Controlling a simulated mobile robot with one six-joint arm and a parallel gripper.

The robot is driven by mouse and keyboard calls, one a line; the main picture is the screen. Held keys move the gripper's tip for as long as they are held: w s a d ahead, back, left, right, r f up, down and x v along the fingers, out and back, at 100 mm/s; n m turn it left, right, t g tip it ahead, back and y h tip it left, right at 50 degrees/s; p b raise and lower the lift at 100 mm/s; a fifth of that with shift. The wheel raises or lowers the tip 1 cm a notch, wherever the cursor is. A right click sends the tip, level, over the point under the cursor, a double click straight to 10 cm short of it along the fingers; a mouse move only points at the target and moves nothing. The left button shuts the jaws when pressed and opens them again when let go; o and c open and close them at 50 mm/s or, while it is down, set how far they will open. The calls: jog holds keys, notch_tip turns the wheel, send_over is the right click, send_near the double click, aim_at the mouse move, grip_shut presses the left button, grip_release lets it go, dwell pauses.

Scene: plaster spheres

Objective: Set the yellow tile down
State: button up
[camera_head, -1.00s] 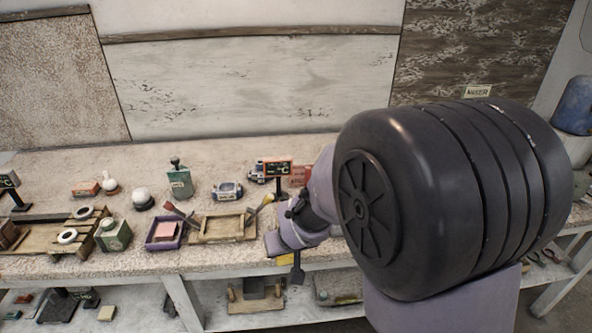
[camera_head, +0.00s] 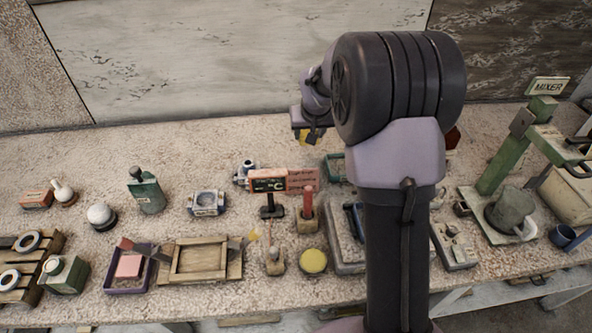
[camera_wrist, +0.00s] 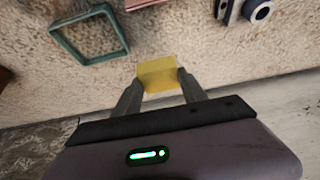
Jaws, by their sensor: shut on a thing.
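The yellow tile (camera_wrist: 157,74) is a small flat square pinched between the two fingertips of my gripper (camera_wrist: 158,82) in the wrist view. Pale stone-textured bench top shows beyond it; I cannot tell how high the tile is above it. In the head view my gripper (camera_head: 308,137) is over the back of the bench, near the wall. A small part of the yellow tile (camera_head: 303,138) shows there, with the rest hidden by the gripper and wrist.
A green square frame (camera_wrist: 89,35) lies near the tile, with bare bench around it. A black sign stand (camera_head: 270,195) and a red-handled tool (camera_head: 308,200) stand forward of my gripper. A green mixer (camera_head: 510,150) stands at the right.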

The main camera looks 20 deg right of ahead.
aim_at(307, 165)
jog(key=shift+w+f+b, duration=0.2)
jog(key=shift+f+b, duration=0.35)
jog(key=shift+f, duration=0.65)
notch_tip(307, 165, down, 9)
jog(key=b, duration=0.4)
jog(key=shift+s+f, duration=0.15)
jog(key=shift+r, duration=0.2)
jog(key=shift+f, duration=0.15)
jog(key=o, duration=1.4)
